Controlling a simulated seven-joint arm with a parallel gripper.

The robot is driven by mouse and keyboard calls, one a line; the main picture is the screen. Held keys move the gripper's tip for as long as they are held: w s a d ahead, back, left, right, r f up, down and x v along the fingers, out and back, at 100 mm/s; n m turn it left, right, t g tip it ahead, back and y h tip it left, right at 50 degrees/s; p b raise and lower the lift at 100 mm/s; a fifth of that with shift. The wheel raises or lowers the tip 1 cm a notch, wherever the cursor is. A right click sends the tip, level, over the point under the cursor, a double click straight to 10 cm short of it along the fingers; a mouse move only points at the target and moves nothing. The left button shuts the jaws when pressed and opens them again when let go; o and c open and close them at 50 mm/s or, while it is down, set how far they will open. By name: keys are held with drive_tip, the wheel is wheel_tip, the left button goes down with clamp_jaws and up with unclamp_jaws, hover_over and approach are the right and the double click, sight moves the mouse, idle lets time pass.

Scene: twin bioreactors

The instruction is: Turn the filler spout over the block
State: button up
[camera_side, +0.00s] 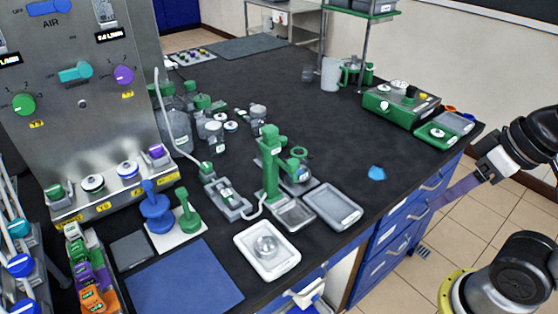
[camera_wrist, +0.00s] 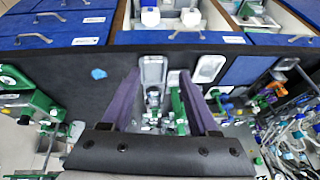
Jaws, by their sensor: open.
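A green post with an arm and a ring (camera_side: 270,165), which looks like the filler, stands on a grey base near the front of the black bench. A clear flask sits beside it, partly hidden, below the ring. A small grey block with green parts (camera_side: 227,197) lies just left of the post, with a pale tube by it. I cannot tell which part is the spout. In the wrist view the green post (camera_wrist: 179,108) shows between the purple fingers. My gripper (camera_wrist: 160,78) is open and empty, its fingers apart. In the side view it is at the right, beyond the bench edge, away from the filler.
A grey tray (camera_side: 333,206) lies right of the post, and a white tray (camera_side: 267,250) with a clear dish lies in front. Several bottles (camera_side: 215,125) stand behind. A blue piece (camera_side: 376,173) lies near the bench edge. A green instrument (camera_side: 400,105) stands at the back right.

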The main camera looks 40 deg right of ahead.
drive_tip(key=w+a+r+m+g+y, duration=0.1)
drive_tip(key=w+a+m+g+y, duration=0.2)
drive_tip(key=a+m+g+y, duration=0.7)
drive_tip(key=w+a+r+m+t+y, duration=0.1)
drive_tip(key=w+a+m+t+y, duration=0.2)
drive_tip(key=w+t, duration=0.55)
drive_tip(key=m+t, duration=0.7)
drive_tip(key=m, duration=0.5)
approach(287, 166)
drive_tip(key=x, duration=1.2)
drive_tip(key=shift+r, duration=0.1)
drive_tip(key=shift+c, duration=0.2)
clamp_jaws()
